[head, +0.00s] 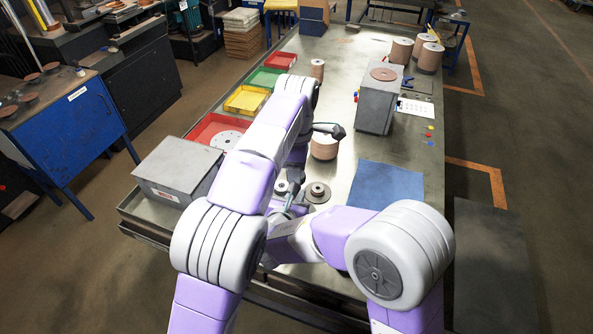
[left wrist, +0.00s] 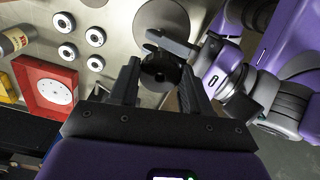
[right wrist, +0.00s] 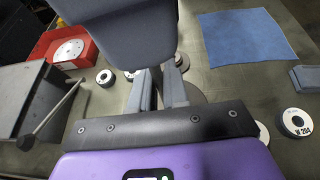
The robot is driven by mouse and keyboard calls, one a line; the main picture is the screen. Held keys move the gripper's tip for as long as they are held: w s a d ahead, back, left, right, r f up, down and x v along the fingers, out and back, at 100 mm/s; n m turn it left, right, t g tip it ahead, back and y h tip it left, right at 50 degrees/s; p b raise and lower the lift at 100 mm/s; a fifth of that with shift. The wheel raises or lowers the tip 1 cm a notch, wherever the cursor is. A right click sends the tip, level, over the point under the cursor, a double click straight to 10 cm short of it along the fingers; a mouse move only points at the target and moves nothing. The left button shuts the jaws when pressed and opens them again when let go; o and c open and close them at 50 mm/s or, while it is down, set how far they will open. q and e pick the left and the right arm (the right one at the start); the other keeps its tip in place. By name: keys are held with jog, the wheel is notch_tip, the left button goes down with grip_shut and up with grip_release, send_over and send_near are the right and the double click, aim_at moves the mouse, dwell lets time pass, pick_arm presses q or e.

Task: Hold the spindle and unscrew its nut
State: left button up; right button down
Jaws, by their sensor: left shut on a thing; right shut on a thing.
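My left gripper (head: 296,178) reaches down over the near part of the bench. In the left wrist view its fingers (left wrist: 160,88) are shut on the spindle, a dark round piece (left wrist: 160,70). My right gripper (head: 290,205) comes in from the near side, its fingers meeting the spindle's end, shut on what appears to be the nut. In the right wrist view the right fingers (right wrist: 160,90) reach under my left gripper's grey body (right wrist: 130,40), which hides the nut.
A dark flanged disc (head: 317,193) lies just right of the grippers. White-grey rings (left wrist: 95,37) lie nearby. A grey box (head: 178,168) stands left, red tray (head: 203,128) behind it. A blue mat (head: 388,184) lies right. A disc stack (head: 324,147) stands behind.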

pick_arm(q)
jog(key=shift+r, duration=0.95)
